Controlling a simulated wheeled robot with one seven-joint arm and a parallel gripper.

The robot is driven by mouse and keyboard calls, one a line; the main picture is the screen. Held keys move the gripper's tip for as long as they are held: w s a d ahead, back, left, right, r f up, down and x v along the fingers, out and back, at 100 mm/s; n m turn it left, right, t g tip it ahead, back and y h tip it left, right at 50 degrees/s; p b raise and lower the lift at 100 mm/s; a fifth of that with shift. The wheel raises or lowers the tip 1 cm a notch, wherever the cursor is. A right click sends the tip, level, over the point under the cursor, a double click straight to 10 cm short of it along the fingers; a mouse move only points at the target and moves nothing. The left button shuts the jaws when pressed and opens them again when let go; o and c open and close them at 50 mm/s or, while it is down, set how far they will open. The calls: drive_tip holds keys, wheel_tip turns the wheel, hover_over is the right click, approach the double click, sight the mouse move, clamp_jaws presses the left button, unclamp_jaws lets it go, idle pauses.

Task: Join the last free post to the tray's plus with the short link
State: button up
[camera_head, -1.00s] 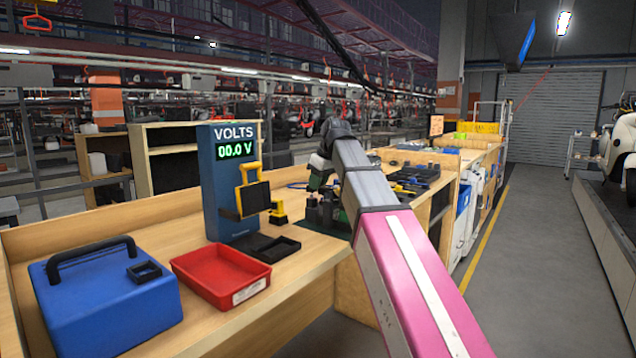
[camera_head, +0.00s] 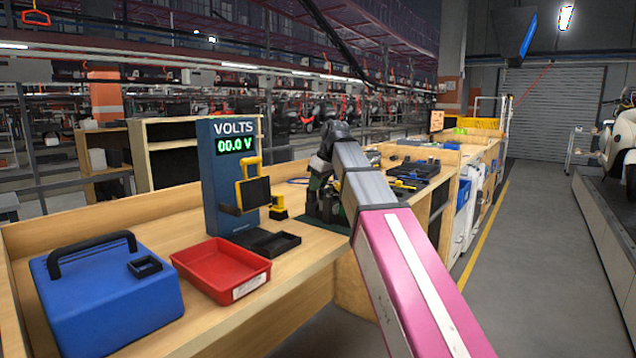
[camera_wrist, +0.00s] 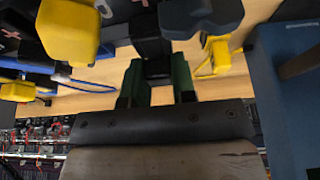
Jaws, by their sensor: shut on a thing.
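My gripper (camera_wrist: 157,72) shows in the wrist view as two green fingers on dark bases, with a black piece (camera_wrist: 155,45) between them. I take that piece to be the short link; its ends are hidden. Just beyond it are dark blocks (camera_wrist: 205,12), one with a pinkish cross mark. In the head view my gripper is low over the bench, beside a dark green mat (camera_head: 334,226), and its tips are hard to make out. A dark tray (camera_head: 420,168) with black and yellow parts lies behind my arm. I cannot make out the posts.
A blue voltmeter (camera_head: 222,170) reads 00.0 V. A yellow-and-black piece (camera_head: 279,208) stands beside it. A red tray (camera_head: 222,268) and a blue case (camera_head: 105,300) are in front. In the wrist view, yellow pieces (camera_wrist: 68,28) and a blue cable (camera_wrist: 85,87) lie close by.

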drive_tip(key=o, duration=1)
drive_tip(key=v, duration=1)
drive_tip(key=shift+s+d+r, duration=0.1)
drive_tip(key=shift+r, duration=0.3)
